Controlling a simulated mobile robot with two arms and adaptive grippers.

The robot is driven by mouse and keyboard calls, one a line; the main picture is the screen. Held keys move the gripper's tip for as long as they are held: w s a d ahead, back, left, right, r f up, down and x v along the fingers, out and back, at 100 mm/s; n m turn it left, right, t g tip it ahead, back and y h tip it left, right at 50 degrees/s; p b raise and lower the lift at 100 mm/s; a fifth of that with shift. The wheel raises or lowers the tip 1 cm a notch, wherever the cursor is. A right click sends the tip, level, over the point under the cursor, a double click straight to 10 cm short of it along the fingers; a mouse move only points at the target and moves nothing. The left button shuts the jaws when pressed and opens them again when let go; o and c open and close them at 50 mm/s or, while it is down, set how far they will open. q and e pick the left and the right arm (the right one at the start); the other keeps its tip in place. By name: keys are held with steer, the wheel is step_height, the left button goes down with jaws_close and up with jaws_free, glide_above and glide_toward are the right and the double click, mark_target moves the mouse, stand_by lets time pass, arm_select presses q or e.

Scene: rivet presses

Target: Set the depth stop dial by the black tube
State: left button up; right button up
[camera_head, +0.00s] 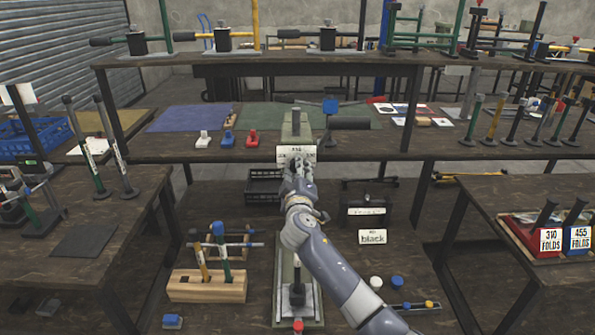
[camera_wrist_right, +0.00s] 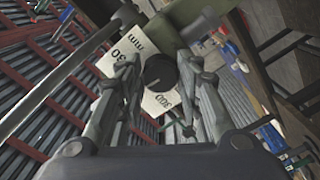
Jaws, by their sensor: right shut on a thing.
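In the head view the white plate (camera_head: 296,151) sits on the front of the middle green press. My right gripper (camera_head: 297,180) is in front of that plate; in the wrist view its fingers (camera_wrist_right: 160,85) are shut on the knob, one on each side. The knob's exact setting is too small to read. A card reading "black" (camera_head: 373,237) stands low at centre right. My left gripper is out of view.
A wooden block with colored-handled tools (camera_head: 206,287) stands at lower left. Red and blue trays marked 310 and 455 FOLDS (camera_head: 552,242) lie on the right table. White, blue and red small blocks (camera_head: 228,138) sit on the bench behind. A black handle (camera_head: 348,123) juts right from the press.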

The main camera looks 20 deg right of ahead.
steer(key=shift+n, duration=0.6)
steer(key=o, duration=1.1)
steer(key=shift+c, duration=0.2)
steer(key=v, duration=1.2)
